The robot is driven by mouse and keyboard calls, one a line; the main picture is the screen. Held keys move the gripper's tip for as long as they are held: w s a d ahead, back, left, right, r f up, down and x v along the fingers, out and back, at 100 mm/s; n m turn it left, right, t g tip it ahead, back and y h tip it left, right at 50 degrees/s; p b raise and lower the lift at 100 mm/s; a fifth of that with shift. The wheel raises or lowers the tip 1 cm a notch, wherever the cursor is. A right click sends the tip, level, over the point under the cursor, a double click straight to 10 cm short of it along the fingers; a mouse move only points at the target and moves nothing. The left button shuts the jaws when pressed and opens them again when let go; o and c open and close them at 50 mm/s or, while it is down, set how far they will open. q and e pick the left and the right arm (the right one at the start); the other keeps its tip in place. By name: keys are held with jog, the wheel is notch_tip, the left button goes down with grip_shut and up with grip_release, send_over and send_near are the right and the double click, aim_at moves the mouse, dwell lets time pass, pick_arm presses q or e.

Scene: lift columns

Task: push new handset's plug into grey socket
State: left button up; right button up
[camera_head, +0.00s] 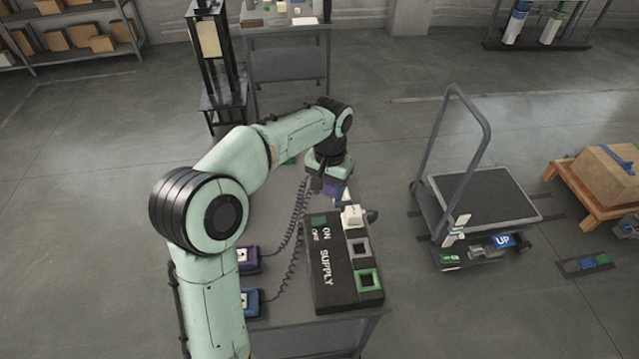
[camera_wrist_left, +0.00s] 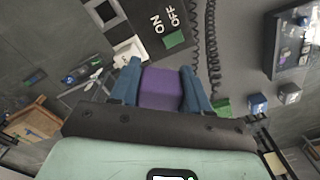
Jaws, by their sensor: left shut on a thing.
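My left gripper (camera_head: 328,184) is at the far end of the table, beyond the supply box. In the left wrist view its blue fingers (camera_wrist_left: 161,88) are shut on a purple plug (camera_wrist_left: 161,90). The plug is partly visible under the gripper in the head view (camera_head: 333,188). The grey socket (camera_head: 359,248) is the middle one on the black supply box (camera_head: 330,280), apart from the plug. A purple handset (camera_head: 247,259) and a blue handset (camera_head: 249,302) lie at the left, with coiled cords running toward the gripper. My right gripper is out of view.
A white block (camera_head: 352,215) stands at the box's far socket position, and a green socket (camera_head: 369,280) is at the near end. A green switch (camera_head: 319,221) is by the ON/OFF lettering. A cart (camera_head: 480,200) stands right of the table. My left arm covers the table's left side.

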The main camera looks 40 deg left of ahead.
pick_arm(q)
jog(key=d+n+b, duration=0.3)
jog(key=d+n, duration=0.4)
jog(key=d, duration=0.5)
jog(key=f+b, duration=0.3)
jog(key=f, duration=0.1)
jog(key=f+b, duration=0.4)
jog(key=f, duration=0.1)
jog(key=shift+s+a+f+b, duration=0.2)
jog(key=shift+f+b, duration=0.6)
jog(key=shift+f, duration=0.4)
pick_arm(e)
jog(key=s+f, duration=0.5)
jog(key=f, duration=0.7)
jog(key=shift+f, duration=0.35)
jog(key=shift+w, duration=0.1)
pick_arm(q)
jog(key=shift+p, duration=0.6)
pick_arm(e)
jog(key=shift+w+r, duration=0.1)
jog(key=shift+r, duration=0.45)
pick_arm(q)
jog(key=shift+f+b, duration=0.4)
jog(key=shift+f, duration=0.35)
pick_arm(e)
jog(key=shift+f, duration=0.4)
